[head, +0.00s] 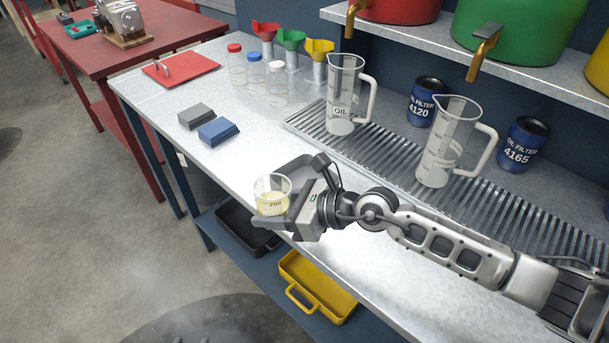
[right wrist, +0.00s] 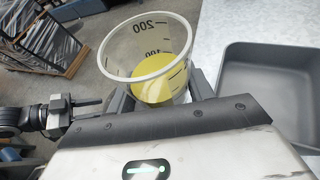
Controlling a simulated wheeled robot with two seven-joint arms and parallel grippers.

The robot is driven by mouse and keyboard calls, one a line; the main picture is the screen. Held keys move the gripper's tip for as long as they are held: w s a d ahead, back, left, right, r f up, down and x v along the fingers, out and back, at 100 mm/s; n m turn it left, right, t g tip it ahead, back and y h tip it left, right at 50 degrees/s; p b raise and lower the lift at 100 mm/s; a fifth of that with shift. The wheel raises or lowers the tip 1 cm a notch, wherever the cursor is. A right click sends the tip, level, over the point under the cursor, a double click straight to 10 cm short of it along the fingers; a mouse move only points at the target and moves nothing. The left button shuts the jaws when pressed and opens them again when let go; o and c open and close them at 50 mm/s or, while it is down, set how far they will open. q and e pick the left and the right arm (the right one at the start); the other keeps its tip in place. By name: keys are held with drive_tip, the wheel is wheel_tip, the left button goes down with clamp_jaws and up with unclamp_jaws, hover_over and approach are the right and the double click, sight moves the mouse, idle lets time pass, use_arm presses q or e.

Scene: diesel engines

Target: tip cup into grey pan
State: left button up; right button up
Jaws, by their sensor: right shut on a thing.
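A clear measuring cup (head: 272,194) with yellow liquid in its lower part is in my right gripper (head: 275,208). The gripper is shut on it and holds it near the bench's front edge. In the right wrist view the cup (right wrist: 150,55) shows its open rim and printed marks; the liquid is inside. The grey pan (right wrist: 270,105) lies on the bench right of the cup in that view, and its visible floor is bare. In the head view the pan (head: 294,171) is partly hidden behind the gripper. What seems to be my left gripper (right wrist: 85,103) shows small at the wrist view's left edge.
Two clear jugs (head: 343,95) stand on a slatted drain (head: 390,150), with blue oil filters (head: 524,142) behind. Bottles (head: 256,75), funnels (head: 291,42) and grey and blue blocks (head: 218,130) are farther back. A yellow tray (head: 342,306) sits below the bench.

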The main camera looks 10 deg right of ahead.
sight(279, 187)
drive_tip(key=shift+w+d+r+m+y+b, duration=0.25)
drive_tip(key=shift+w+m+y+b, duration=0.05)
drive_tip(key=shift+m, duration=0.2)
drive_tip(key=shift+w+d+r+m+g+b, duration=0.1)
drive_tip(key=shift+w+r+m+g+b, duration=0.05)
drive_tip(key=shift+r+m+g+b, duration=0.15)
drive_tip(key=shift+w+d+r+m+g+b, duration=0.1)
drive_tip(key=shift+r+m, duration=0.1)
drive_tip(key=shift+r, duration=0.2)
drive_tip(key=shift+w+d+m+y+b, duration=0.15)
drive_tip(key=shift+m+y+b, duration=0.2)
drive_tip(key=shift+b, duration=0.3)
drive_tip(key=shift+w+d+r+m+y+b, duration=0.15)
drive_tip(key=shift+w+d+m+y+b, duration=0.1)
drive_tip(key=shift+y+b, duration=0.15)
drive_tip(key=shift+w+d+m+g+b, duration=0.2)
drive_tip(key=shift+m+g+b, duration=0.1)
drive_tip(key=shift+m+b, duration=0.15)
drive_tip(key=shift+r, duration=0.2)
use_arm(q)
drive_tip(key=shift+w+d+f, duration=0.1)
drive_tip(key=shift+d+f, duration=0.1)
drive_tip(key=shift+f, duration=0.3)
drive_tip(key=shift+w+d+f, duration=0.1)
drive_tip(key=shift+d+f, duration=0.1)
drive_tip(key=shift+f, duration=0.3)
drive_tip(key=shift+s, duration=0.1)
use_arm(e)
drive_tip(key=shift+w+y, duration=0.1)
drive_tip(key=shift+y, duration=0.15)
